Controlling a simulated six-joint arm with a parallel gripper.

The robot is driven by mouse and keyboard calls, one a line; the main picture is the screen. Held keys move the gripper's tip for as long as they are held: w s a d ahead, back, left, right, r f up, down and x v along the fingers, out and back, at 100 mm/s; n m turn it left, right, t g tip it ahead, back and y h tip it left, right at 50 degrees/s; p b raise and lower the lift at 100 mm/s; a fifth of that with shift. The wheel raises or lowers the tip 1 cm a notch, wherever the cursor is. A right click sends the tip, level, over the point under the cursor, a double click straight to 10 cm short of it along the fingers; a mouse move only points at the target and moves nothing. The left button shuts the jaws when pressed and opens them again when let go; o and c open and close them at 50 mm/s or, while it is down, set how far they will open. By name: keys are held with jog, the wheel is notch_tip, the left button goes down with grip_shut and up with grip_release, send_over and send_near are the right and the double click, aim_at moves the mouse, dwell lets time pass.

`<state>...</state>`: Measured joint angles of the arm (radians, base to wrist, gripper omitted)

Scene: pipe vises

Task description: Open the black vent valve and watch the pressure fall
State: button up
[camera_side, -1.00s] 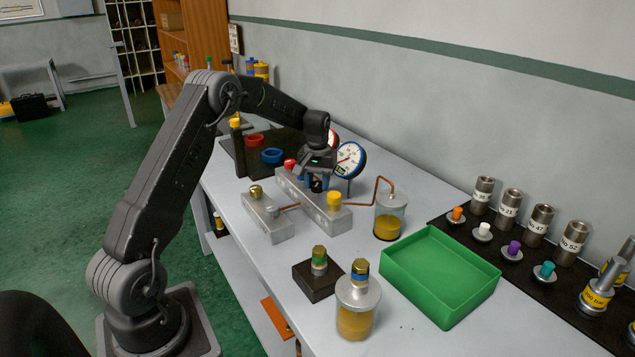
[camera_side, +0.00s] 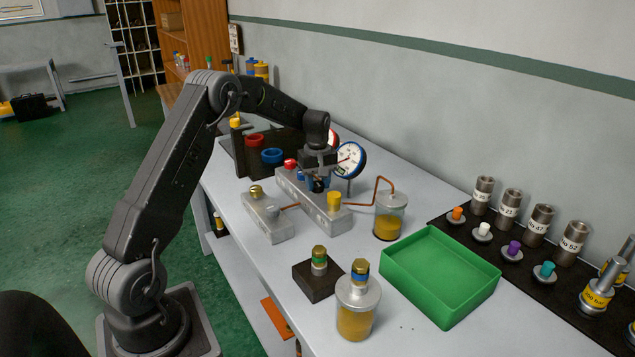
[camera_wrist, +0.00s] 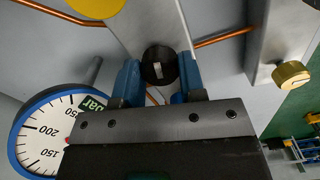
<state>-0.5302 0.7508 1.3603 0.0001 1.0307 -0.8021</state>
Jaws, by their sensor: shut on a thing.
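The black vent valve (camera_wrist: 160,67) is a round black knob with a pale mark, on top of a grey metal block (camera_side: 331,220). My gripper (camera_wrist: 160,78) points down with its blue fingers on both sides of the knob, shut on it. A blue-rimmed pressure gauge (camera_side: 350,160) stands behind the block. It also shows in part in the wrist view (camera_wrist: 45,130), with 150, 200 and 250 on its dial; its needle cannot be read clearly.
Red (camera_side: 290,163) and yellow (camera_side: 334,201) knobs sit on the same block, close to my gripper. A smaller block with a brass knob (camera_side: 256,191) stands left. A copper pipe leads to a jar (camera_side: 389,219). A green tray (camera_side: 440,275) lies front right.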

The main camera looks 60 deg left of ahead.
aim_at(317, 183)
dwell(0.4)
jog(key=o, duration=0.9)
jog(key=shift+r, duration=6.95)
